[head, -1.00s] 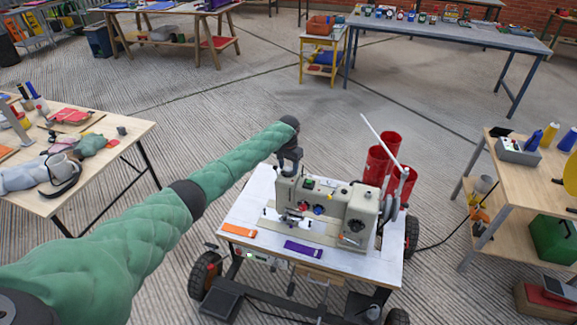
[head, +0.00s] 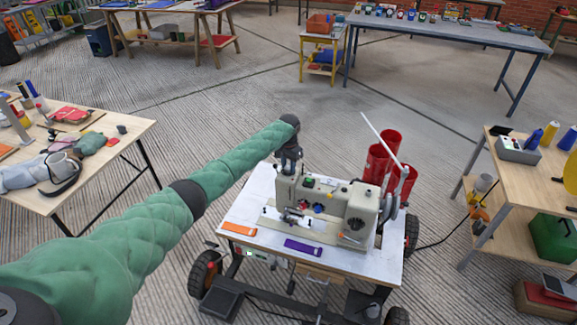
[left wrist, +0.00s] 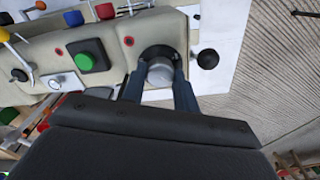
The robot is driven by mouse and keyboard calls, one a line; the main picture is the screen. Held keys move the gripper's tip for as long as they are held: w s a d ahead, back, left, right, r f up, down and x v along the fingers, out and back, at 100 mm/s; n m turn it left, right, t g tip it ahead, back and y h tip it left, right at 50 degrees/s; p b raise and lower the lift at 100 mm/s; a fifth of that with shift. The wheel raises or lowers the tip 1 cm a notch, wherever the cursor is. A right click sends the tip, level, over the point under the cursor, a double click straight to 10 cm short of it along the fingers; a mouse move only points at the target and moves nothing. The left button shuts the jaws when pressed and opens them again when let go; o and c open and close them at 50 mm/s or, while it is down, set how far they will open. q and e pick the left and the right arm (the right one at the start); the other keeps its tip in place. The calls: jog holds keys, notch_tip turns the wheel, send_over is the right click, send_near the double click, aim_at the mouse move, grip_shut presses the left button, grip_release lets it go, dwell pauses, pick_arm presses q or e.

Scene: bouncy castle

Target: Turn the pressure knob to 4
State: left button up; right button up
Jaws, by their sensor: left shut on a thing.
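A cream sewing machine (head: 335,208) stands on a white wheeled table (head: 257,200). My left gripper (head: 287,166) reaches down onto the top left end of the machine. In the left wrist view my left gripper (left wrist: 160,82) has its two dark fingers on either side of a grey round knob (left wrist: 160,73) and is shut on it. The knob sits in a dark ring on the machine's top. Any numbers or pointer on the knob are hidden or too small to read. My right gripper is not in view.
Beside the knob are a green button (left wrist: 86,55), a small white gauge (left wrist: 54,84) and a black ball knob (left wrist: 208,59). Red cylinders (head: 377,163) stand behind the machine. An orange strip (head: 239,229) and a purple strip (head: 303,247) lie on the table's front.

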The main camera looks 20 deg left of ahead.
pick_arm(q)
jog(key=m, duration=0.3)
jog(key=m+b, duration=0.1)
jog(key=m, duration=0.6)
jog(key=shift+m+b, duration=0.35)
jog(key=shift+m, duration=0.05)
jog(key=m+b, duration=0.1)
jog(key=m, duration=0.4)
jog(key=m+b, duration=0.1)
jog(key=m, duration=0.4)
jog(key=shift+r+m+b, duration=0.1)
jog(key=shift+m+b, duration=0.4)
jog(key=shift+m, duration=0.5)
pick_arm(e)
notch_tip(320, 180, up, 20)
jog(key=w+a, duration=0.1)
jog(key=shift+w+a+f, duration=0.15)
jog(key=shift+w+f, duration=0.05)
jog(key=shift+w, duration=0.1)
pick_arm(q)
jog(key=o, duration=1)
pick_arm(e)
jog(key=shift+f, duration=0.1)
